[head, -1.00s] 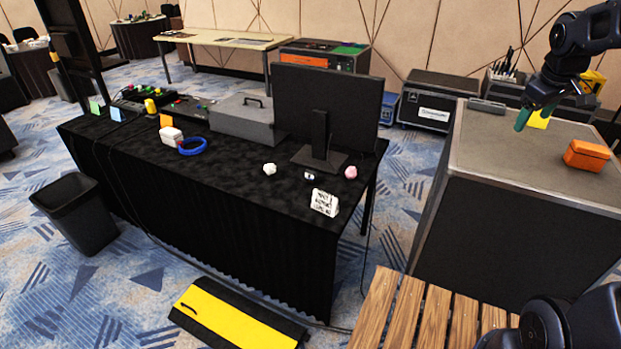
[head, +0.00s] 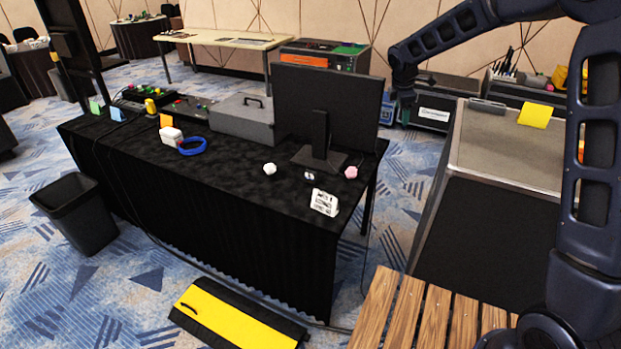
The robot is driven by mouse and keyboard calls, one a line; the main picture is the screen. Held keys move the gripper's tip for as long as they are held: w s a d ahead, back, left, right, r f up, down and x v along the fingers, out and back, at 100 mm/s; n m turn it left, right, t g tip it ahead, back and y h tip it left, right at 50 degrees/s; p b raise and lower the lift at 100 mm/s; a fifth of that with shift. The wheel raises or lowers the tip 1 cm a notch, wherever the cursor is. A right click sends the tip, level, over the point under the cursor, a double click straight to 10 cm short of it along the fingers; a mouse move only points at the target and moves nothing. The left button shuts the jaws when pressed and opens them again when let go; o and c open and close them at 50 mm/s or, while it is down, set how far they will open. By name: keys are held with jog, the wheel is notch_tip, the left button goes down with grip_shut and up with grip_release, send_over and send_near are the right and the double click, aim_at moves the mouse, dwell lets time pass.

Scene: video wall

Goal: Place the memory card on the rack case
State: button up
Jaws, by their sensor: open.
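The rack case (head: 500,160) is the big black case with a grey top at the right. A yellow note lies on its top, and my arm hides its right part. I cannot pick out the memory card for sure. A small dark-and-white item (head: 309,176) lies on the black-draped table in front of the monitor stand, too small to identify. My gripper (head: 405,112) is open, pointing down, in the air just right of the monitor as seen in the picture. No held object shows in it.
The black-draped table (head: 225,190) holds a monitor (head: 328,105), a grey box (head: 242,120), a blue ring (head: 192,146), a pink lump (head: 351,172) and a white sign (head: 324,202). A wooden slatted surface (head: 405,315) is in front. A yellow-and-black ramp (head: 235,318) lies on the floor.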

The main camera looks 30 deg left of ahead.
jog(key=s+a+f+n, duration=0.1)
jog(key=a+f+n, duration=0.2)
jog(key=a+f, duration=0.45)
jog(key=s+a+f+n, duration=0.1)
jog(key=a+f+n, duration=0.3)
jog(key=a, duration=0.6)
jog(key=n, duration=0.5)
send_near(310, 172)
jog(key=f, duration=0.2)
jog(key=shift+y, duration=0.3)
jog(key=x, duration=0.4)
jog(key=shift+w+d+f, duration=0.1)
jog(key=shift+d+f, duration=0.15)
jog(key=shift+d, duration=0.05)
jog(key=shift+w+x, duration=0.2)
jog(key=shift+x, duration=1.35)
jog(key=shift+w+x, duration=0.15)
jog(key=shift+x, duration=1.4)
jog(key=shift+r, duration=0.15)
jog(key=c, duration=1.1)
jog(key=shift+r, duration=0.1)
